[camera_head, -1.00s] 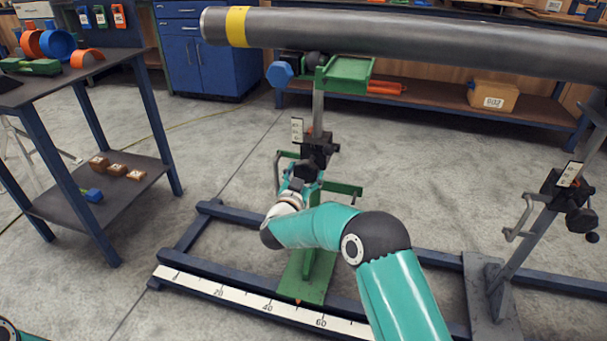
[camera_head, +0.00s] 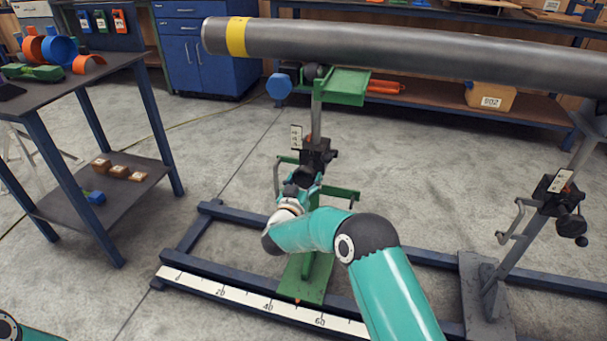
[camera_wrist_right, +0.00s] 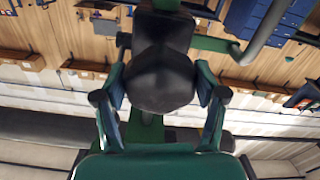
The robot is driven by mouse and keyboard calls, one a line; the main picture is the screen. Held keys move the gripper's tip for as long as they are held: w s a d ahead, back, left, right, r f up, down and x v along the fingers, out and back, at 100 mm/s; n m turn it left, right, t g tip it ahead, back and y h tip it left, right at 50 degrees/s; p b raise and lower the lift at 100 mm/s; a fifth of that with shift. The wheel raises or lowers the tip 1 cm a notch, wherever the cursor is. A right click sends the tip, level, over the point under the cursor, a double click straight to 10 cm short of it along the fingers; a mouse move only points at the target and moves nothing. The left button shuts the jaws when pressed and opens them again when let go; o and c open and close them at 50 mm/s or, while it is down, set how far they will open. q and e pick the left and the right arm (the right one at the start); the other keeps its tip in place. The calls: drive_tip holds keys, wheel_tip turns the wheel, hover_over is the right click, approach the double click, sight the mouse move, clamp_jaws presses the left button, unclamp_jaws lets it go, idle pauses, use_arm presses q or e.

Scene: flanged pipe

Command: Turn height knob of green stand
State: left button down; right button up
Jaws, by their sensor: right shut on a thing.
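The green stand (camera_head: 318,270) holds up the left part of the grey pipe (camera_head: 400,50) on its green head (camera_head: 343,88). A dark clamp block with a white label (camera_head: 296,137) sits on its post. My right gripper (camera_head: 305,178) is at this block, partly hidden by my wrist. In the right wrist view its fingers (camera_wrist_right: 162,100) are shut on the dark, faceted height knob (camera_wrist_right: 160,78), one on each side. My left gripper is out of view.
A grey stand (camera_head: 535,220) with a crank and black knob stands at the right. Blue floor rails with a white ruler (camera_head: 270,304) run around the stand's base. A dark table (camera_head: 75,83) with tools is at the left. The floor between table and stand is free.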

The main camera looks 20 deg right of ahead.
drive_tip(key=shift+a+r+n+p, duration=0.1)
drive_tip(key=shift+a+n+p, duration=0.1)
drive_tip(key=shift+n+p, duration=1.05)
drive_tip(key=shift+n+b, duration=0.35)
drive_tip(key=shift+n, duration=0.1)
drive_tip(key=o, duration=1)
drive_tip(key=shift+w, duration=0.1)
drive_tip(key=shift+o, duration=0.7)
drive_tip(key=shift+d, duration=0.1)
drive_tip(key=v, duration=1.2)
